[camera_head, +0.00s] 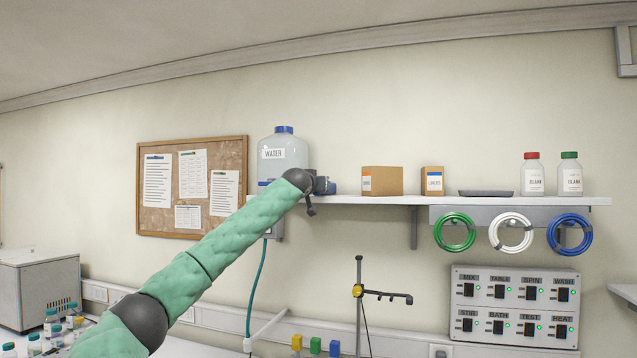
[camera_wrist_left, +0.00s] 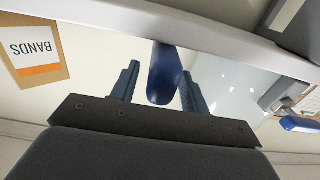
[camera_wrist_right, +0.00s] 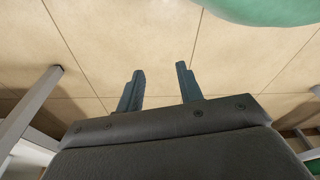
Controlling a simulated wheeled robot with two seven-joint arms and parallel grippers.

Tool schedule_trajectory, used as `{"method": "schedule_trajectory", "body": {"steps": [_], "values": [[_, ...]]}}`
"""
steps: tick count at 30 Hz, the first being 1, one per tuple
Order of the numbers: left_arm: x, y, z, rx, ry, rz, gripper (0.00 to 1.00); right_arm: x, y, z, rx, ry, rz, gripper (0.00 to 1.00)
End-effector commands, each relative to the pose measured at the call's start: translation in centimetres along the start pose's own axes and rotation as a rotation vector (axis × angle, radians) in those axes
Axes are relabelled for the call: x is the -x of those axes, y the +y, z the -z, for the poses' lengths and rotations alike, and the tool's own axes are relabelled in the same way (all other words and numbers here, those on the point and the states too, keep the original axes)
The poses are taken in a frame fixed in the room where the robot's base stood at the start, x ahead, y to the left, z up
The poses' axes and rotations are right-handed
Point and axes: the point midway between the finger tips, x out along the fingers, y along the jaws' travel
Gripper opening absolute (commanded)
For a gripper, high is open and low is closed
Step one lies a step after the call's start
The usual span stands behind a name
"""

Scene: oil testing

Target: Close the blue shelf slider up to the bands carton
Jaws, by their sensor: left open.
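The blue slider (camera_wrist_left: 164,78) is at the shelf edge in the left wrist view, between the two spread fingers of my left gripper (camera_wrist_left: 160,88). I cannot tell whether the fingers touch it. The bands carton (camera_wrist_left: 36,54) shows upside down to the left in that view, apart from the slider. In the head view the bands carton (camera_head: 385,181) stands on the shelf (camera_head: 480,200), right of my left gripper (camera_head: 330,186). The arm and gripper largely hide the slider there. My right gripper (camera_wrist_right: 158,90) is open and empty above a tiled floor.
A water jug (camera_head: 283,157) stands behind my left wrist. Right of the bands carton are a smaller carton (camera_head: 432,181), a dark tray (camera_head: 486,193) and two bottles (camera_head: 532,176). Colored tubing coils (camera_head: 512,232) hang below the shelf. A stand (camera_head: 359,300) rises beneath it.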

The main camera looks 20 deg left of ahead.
Motion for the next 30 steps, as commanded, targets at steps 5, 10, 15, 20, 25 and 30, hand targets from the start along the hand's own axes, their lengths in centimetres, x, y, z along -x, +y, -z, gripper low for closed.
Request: {"method": "schedule_trajectory", "body": {"steps": [5,10,15,20,25,30], "values": [[-0.3,0.0,0.0,0.0,0.0,0.0,0.45,-0.2,0.1,-0.2,0.001,0.002,-0.001,0.36],[-0.3,0.0,0.0,0.0,0.0,0.0,0.45,-0.2,0.1,-0.2,0.001,0.002,-0.002,0.36],[-0.2,0.0,0.0,0.0,0.0,0.0,0.18,-0.2,0.2,-0.2,0.001,0.002,-0.002,0.36],[-0.2,0.0,0.0,0.0,0.0,0.0,0.0,-0.2,0.3,-0.4,0.001,0.0,-0.003,0.36],[-0.3,0.5,-0.1,0.0,0.0,-0.002,0.0,-0.4,0.3,-0.5,0.001,-0.004,-0.003,0.36],[-0.3,2.9,-0.3,0.001,0.002,-0.006,0.0,1.1,-0.7,1.4,-0.006,-0.002,0.009,0.36]]}}
